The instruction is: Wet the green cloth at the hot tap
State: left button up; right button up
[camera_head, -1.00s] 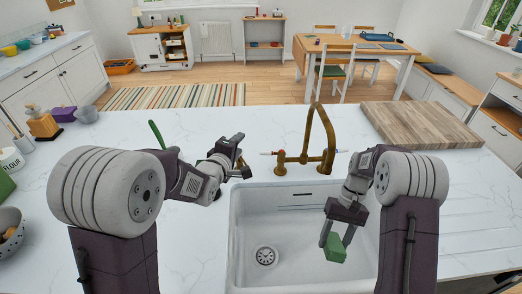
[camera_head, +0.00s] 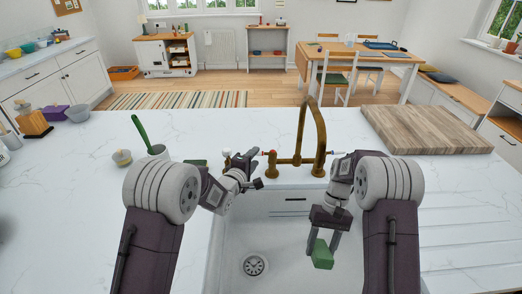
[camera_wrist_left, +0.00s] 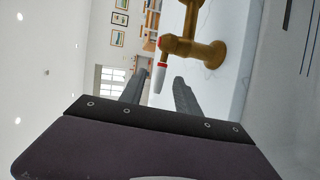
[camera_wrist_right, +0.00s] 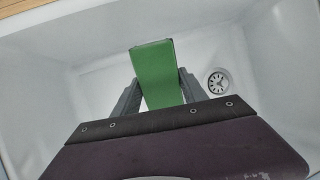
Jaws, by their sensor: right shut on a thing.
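The green cloth (camera_head: 322,255) is a folded block in my right gripper (camera_head: 322,243), held over the sink basin. The right wrist view shows the cloth (camera_wrist_right: 155,72) between both fingers. The brass tap (camera_head: 300,158) stands behind the sink; no water shows from it. Its left lever (camera_wrist_left: 158,78), white-tipped with a red ring, is the hot one by its colour. My left gripper (camera_head: 250,167) is beside this lever. In the left wrist view its fingers (camera_wrist_left: 160,92) are apart, with the lever tip between them and apparently clear of both.
The white sink (camera_head: 285,232) has a drain (camera_head: 255,265) at its bottom. A wooden board (camera_head: 425,128) lies right of the tap.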

pick_arm(q)
jog(key=x, duration=0.7)
jog(key=shift+w, duration=0.2)
grip_shut()
jog(key=shift+f, duration=0.1)
dwell(0.9)
